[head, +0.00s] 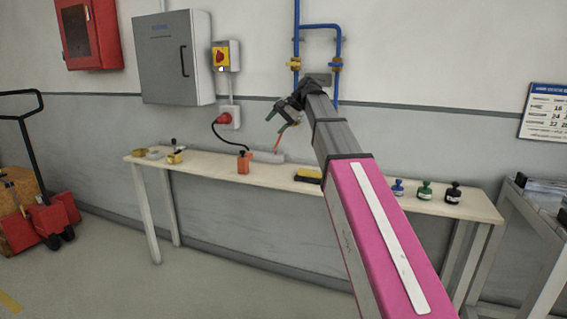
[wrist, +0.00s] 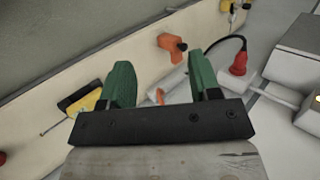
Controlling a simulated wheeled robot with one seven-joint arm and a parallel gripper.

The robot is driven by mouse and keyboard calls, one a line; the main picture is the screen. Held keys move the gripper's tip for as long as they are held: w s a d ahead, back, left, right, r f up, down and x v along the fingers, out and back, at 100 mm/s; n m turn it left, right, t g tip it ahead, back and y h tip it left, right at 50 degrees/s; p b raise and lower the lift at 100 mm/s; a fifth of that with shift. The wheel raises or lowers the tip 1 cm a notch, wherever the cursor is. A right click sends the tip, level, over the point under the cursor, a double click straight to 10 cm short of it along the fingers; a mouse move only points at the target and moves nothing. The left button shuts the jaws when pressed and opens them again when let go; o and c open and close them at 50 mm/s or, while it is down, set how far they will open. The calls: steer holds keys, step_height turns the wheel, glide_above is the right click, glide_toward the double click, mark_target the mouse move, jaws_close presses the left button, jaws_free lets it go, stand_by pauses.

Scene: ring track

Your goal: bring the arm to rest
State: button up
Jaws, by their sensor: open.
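My arm (head: 372,225), with a pink link and grey segments, reaches from the lower right up over the table in the head view. My gripper (head: 281,121) hangs above the table, in front of the wall. In the wrist view my gripper (wrist: 160,82) shows two green fingers spread wide apart, with nothing held between them. Beneath and beyond the fingers lies the pale table top (wrist: 140,60).
A grey cabinet (head: 172,58), a red plug (head: 224,119) and blue pipes (head: 338,60) are on the wall behind.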

steer(key=s+d+f+h, duration=0.1)
steer(key=s+d+f, duration=0.15)
steer(key=f, duration=0.75)
steer(key=s+d+f+h, duration=0.15)
steer(key=d+f, duration=0.25)
steer(key=f, duration=0.5)
steer(key=s+d+f+h, duration=0.15)
steer(key=d+f, duration=0.25)
steer(key=f, duration=0.6)
steer(key=s+d+f+n+h, duration=0.1)
steer(key=s+d+f, duration=0.2)
steer(key=s+f, duration=0.3)
steer(key=s+d+f+n+g+h, duration=0.1)
steer(key=s+d+f, duration=0.3)
steer(key=f, duration=0.5)
steer(key=s+d+f+n+h, duration=0.1)
steer(key=s+d+f+h, duration=0.1)
steer(key=s+d+f, duration=0.2)
steer(key=s+f, duration=0.3)
steer(key=s, duration=0.1)
steer(key=shift+f+n+g, duration=0.3)
steer(key=shift+f, duration=0.05)
